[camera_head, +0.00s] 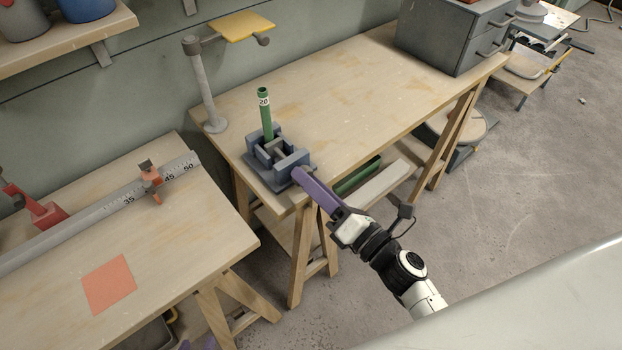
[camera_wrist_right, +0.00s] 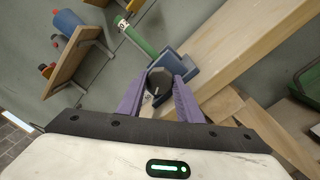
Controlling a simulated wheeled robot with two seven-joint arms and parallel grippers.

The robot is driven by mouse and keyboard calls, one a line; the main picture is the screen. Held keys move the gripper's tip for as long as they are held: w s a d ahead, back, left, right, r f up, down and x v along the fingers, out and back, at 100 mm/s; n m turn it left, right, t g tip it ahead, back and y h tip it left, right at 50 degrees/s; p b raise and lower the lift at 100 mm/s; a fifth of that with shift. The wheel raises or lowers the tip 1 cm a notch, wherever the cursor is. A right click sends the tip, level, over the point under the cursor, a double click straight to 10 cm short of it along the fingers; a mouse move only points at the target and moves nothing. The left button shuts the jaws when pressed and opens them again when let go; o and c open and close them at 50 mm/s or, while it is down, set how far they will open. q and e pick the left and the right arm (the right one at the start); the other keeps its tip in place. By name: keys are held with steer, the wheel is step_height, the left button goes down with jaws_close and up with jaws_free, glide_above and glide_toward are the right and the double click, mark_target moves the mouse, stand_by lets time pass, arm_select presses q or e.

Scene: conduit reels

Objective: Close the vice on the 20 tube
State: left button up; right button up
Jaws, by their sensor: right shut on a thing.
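The blue-grey vice (camera_head: 292,160) sits on the front left corner of the wooden workbench. The green tube (camera_head: 266,122) stands upright in it, with a white label reading 20 near its top. My right gripper (camera_head: 299,175) is at the vice's front. In the right wrist view its purple fingers (camera_wrist_right: 160,92) are shut on the vice's dark round knob (camera_wrist_right: 158,78). The tube (camera_wrist_right: 138,38) and part of the vice (camera_wrist_right: 200,73) show beyond. Purple tips of my left gripper (camera_head: 210,342) seem to show at the bottom edge, mostly hidden by the lower-left table.
A stand with a yellow plate (camera_head: 241,26) rises behind the vice. A grey drawer cabinet (camera_head: 455,35) stands at the bench's far right; the bench top between is clear. The left table holds a measuring rail (camera_head: 110,208) and an orange square (camera_head: 109,284).

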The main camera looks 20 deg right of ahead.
stand_by(0.4)
steer(key=o, duration=1)
steer(key=shift+o, duration=0.2)
steer(key=shift+s+d+f, duration=0.1)
steer(key=shift+f, duration=0.05)
